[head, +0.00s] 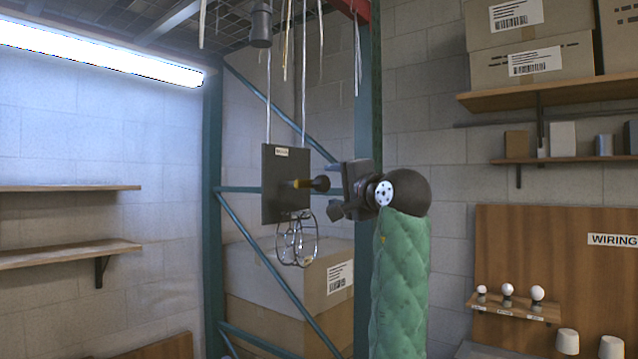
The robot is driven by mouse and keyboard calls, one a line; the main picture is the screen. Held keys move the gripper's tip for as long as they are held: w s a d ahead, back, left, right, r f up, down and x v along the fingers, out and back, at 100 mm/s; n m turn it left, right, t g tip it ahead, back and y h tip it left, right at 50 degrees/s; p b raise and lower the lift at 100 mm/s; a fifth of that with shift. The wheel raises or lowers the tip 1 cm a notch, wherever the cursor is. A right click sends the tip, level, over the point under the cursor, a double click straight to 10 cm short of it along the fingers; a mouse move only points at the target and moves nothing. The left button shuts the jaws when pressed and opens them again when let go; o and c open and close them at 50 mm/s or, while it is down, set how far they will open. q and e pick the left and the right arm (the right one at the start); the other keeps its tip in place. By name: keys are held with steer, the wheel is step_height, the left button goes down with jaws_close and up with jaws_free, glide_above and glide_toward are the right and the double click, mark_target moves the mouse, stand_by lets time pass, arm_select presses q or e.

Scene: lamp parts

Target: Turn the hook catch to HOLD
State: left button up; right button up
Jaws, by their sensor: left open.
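The hook catch looks to be the dark square plate (273,205) hanging on two pale cords in the middle of the head view, with a small label (282,152) too small to read. A lever with a yellow shaft and a dark knob (321,184) sticks out to the right from the plate's face. A wire cage (297,240) hangs at the plate's lower edge. My left gripper (338,191) is open just right of the knob; I cannot tell whether the knob touches a finger or lies between them. My right gripper is not in view.
Cords and a dark cylinder (261,24) hang from the overhead mesh. A teal rack frame (213,200) with a diagonal brace and cardboard boxes (275,285) stands behind the plate. Shelves and a wooden board (570,260) are at right. The space left of the plate looks clear.

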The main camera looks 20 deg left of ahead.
mark_target(325, 183)
arm_select(q)
steer(key=shift+w+a+r, duration=0.15)
steer(key=shift+a, duration=0.05)
steer(key=shift+p+x, duration=0.7)
steer(key=shift+x, duration=0.05)
steer(key=p+x, duration=0.3)
steer(key=x, duration=0.1)
steer(key=shift+w+a, duration=0.55)
steer(key=shift+a, duration=0.05)
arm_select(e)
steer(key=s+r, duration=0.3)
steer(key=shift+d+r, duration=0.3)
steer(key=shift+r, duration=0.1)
arm_select(q)
steer(key=shift+c, duration=0.4)
steer(key=c, duration=0.9)
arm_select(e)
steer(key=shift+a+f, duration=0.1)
